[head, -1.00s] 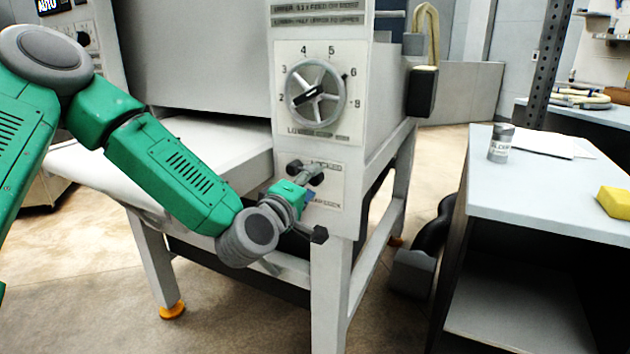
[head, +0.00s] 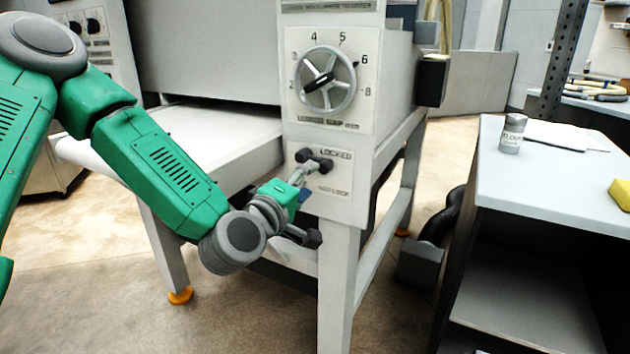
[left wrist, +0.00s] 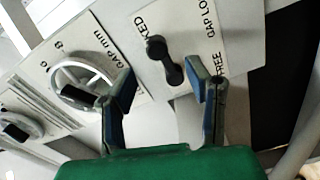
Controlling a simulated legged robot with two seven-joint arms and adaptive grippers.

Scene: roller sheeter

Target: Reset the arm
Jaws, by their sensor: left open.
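My left arm comes in from the left in the head view. Its gripper (head: 304,182) is open beside the black gap lock lever (head: 316,164) on the front of the sheeter's end housing. The lever lies across its plate, under the word LOCKED. In the left wrist view the two blue-tipped fingers (left wrist: 163,88) stand apart and nothing is gripped. The black lever (left wrist: 165,62) shows beyond and between them, closer to the right finger. I cannot tell whether a finger touches it. My right gripper is not in view.
The numbered gap handwheel (head: 328,78) is above the lever, and the left finger partly covers it in the wrist view. The sheeter's white bed (head: 215,135) lies behind my forearm. A side table (head: 560,180) with a flour can (head: 512,135) and yellow sponge (head: 621,193) stands right.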

